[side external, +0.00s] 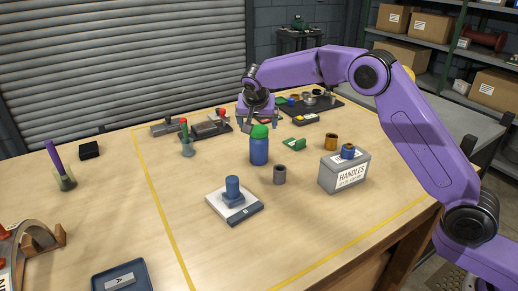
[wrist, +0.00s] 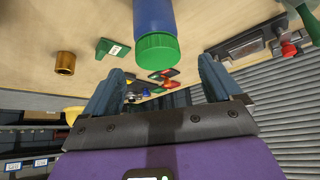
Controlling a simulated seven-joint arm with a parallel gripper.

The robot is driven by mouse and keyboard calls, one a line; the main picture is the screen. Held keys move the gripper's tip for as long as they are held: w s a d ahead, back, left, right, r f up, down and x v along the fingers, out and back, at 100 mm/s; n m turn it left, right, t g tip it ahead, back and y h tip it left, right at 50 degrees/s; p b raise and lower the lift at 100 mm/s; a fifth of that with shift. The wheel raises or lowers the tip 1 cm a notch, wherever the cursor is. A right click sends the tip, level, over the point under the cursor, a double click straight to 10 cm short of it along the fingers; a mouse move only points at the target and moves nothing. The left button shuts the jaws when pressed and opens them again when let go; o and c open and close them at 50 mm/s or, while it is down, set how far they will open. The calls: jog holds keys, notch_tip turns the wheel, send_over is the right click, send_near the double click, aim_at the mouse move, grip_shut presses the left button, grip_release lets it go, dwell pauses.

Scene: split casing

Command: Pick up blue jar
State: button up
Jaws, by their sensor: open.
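The blue jar (side external: 259,151) with a green lid stands upright on the wooden table, near the middle of the side view. In the wrist view the jar's blue body (wrist: 153,17) enters from the top edge, with its green lid (wrist: 157,50) nearest the camera. My gripper (side external: 255,121) is above and behind the jar in the side view. In the wrist view its two fingers are spread wide, with the lid just beyond the gap between them. Nothing is held. The fingertips are partly hidden behind the jar in the side view.
A grey box labelled HANDLES (side external: 344,173) stands right of the jar, and a grey cup (side external: 280,174) close by. A blue cylinder on a white base (side external: 233,199) stands in front. A green part (side external: 293,144) and a brass cup (side external: 330,142) lie behind right.

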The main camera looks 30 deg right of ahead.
aim_at(259, 129)
jog(key=shift+x, duration=2.75)
jog(key=shift+s+d, duration=0.1)
jog(key=shift+s, duration=0.05)
grip_shut()
